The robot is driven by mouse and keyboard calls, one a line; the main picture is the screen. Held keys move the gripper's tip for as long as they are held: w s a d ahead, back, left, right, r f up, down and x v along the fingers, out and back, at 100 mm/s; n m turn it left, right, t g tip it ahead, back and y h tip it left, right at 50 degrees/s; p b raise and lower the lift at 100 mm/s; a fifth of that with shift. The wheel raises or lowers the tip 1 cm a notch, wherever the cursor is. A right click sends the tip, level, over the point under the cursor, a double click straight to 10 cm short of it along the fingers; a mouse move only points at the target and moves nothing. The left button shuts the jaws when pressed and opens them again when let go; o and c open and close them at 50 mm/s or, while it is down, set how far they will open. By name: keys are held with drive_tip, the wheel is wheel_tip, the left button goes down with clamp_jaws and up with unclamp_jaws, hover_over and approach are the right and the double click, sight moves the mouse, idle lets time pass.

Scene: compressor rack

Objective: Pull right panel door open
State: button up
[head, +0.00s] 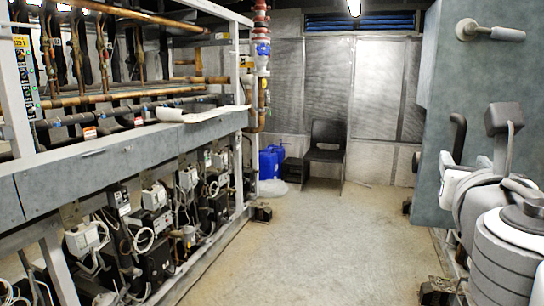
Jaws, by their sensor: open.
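A large blue-grey panel (448,95) stands upright at the right of the head view. It looks shut, but its right part runs out of the picture. A lever-like handle (495,33) with a round mount and a pale grey grip sticks out near its top. A dark curved bar (458,135) shows lower down in front of the panel; I cannot tell whether it belongs to the panel. My arm's pale links and dark joints fill the lower right and hide part of the panel. I cannot make out my gripper's fingertips anywhere in this view.
A compressor rack (140,150) with pipes and wiring lines the left side. A black chair (326,145) and blue containers (270,162) stand at the back. The concrete floor (310,245) between is clear. Dark feet or blocks (437,291) sit along the right floor edge.

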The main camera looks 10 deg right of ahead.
drive_tip(key=p+v, duration=0.2)
drive_tip(key=v, duration=0.9)
drive_tip(key=shift+s, duration=0.3)
drive_tip(key=shift+a, duration=0.1)
drive_tip(key=w+a+f+m+g+y+p, duration=0.2)
drive_tip(key=f+m, duration=0.5)
drive_tip(key=m, duration=0.7)
drive_tip(key=w+a+f+m+g+y+p, duration=0.1)
drive_tip(key=a+f+m+g+y+p, duration=0.3)
drive_tip(key=m, duration=1.1)
drive_tip(key=a+f+g+y, duration=0.3)
drive_tip(key=a+f, duration=0.1)
drive_tip(key=shift+w+a+y, duration=0.2)
drive_tip(key=shift+w+y, duration=0.15)
drive_tip(key=shift+y, duration=0.05)
